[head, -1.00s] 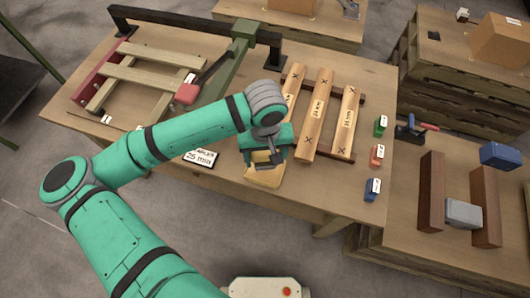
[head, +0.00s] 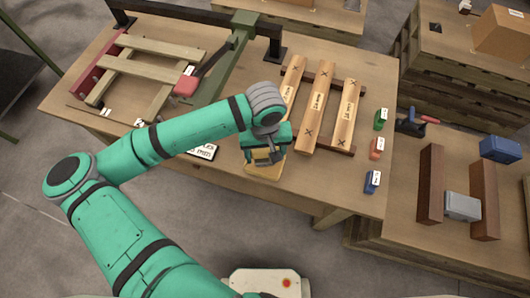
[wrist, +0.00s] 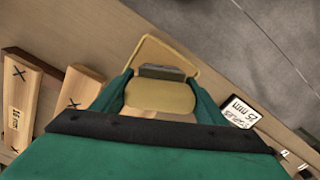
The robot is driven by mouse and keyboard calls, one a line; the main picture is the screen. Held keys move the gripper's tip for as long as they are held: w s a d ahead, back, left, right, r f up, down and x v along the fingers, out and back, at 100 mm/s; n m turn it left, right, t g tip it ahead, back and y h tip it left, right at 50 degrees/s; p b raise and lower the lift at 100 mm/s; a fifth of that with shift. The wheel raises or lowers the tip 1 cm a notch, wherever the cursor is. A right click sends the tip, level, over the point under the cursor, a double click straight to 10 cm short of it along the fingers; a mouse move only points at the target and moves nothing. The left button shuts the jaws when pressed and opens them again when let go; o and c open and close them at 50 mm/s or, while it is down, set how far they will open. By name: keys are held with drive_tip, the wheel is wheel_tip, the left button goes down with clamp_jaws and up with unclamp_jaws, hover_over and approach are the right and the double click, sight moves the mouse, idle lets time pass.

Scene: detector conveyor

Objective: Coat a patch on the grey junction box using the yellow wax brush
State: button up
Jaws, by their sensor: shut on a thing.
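My gripper (head: 264,158) is over the front edge of the main table, pointing down and shut on a yellow-tan piece (wrist: 160,96), which looks like the wax brush. In the wrist view a dark grey part shows at its far side, and a flat tan shape (wrist: 150,48) lies around and behind it. In the head view the tan shape (head: 266,172) shows below the jaws; whether the held piece touches it I cannot tell. A light grey box (head: 462,207), likely the junction box, sits between two brown blocks on the right-hand table, well away from my gripper.
Marked wooden bars (head: 316,105) lie close right of my gripper. A "25 mm" card (head: 203,151) lies to its left. Green, red and blue labelled pieces (head: 372,181) line the table's right edge. Brown blocks (head: 430,184) flank the grey box; a blue box (head: 500,150) stands behind.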

drive_tip(key=shift+f, duration=0.55)
idle(1.2)
idle(0.4)
drive_tip(key=shift+r, duration=3.55)
